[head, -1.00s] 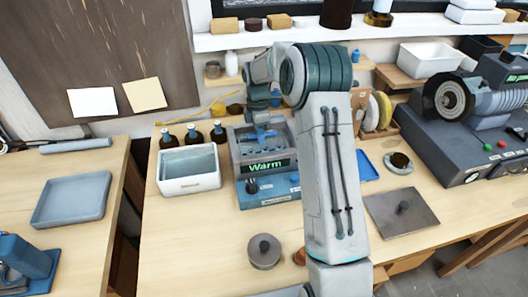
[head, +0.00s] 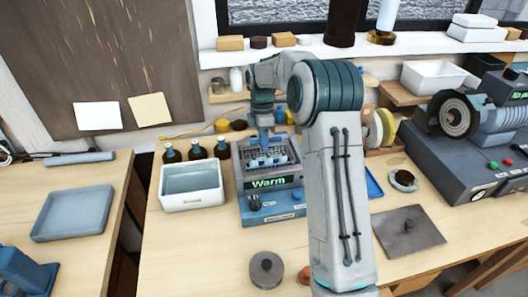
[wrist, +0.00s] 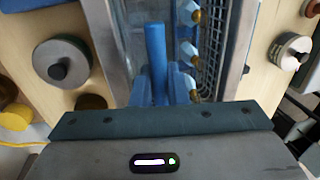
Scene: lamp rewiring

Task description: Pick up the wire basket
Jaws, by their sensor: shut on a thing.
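The wire basket (head: 257,158) shows as a mesh at the top of the blue-grey bath unit (head: 268,183), whose display reads "Warm". It holds several small pale blue and white parts. My gripper (head: 271,141) is above the basket and shut on it. In the wrist view the basket's mesh (wrist: 212,45) shows right of a blue upright bar (wrist: 155,50), with several brass-tipped parts along it. My gripper's blue fingers (wrist: 160,88) are at the bar's lower end. The exact grip contact is partly hidden by my gripper body.
A white bin (head: 191,185) stands left of the bath, with dark bottles (head: 196,150) behind it. A grey round lidded piece (head: 266,268) lies in front. A dark square plate (head: 408,231) and a bench grinder (head: 455,113) are at the right.

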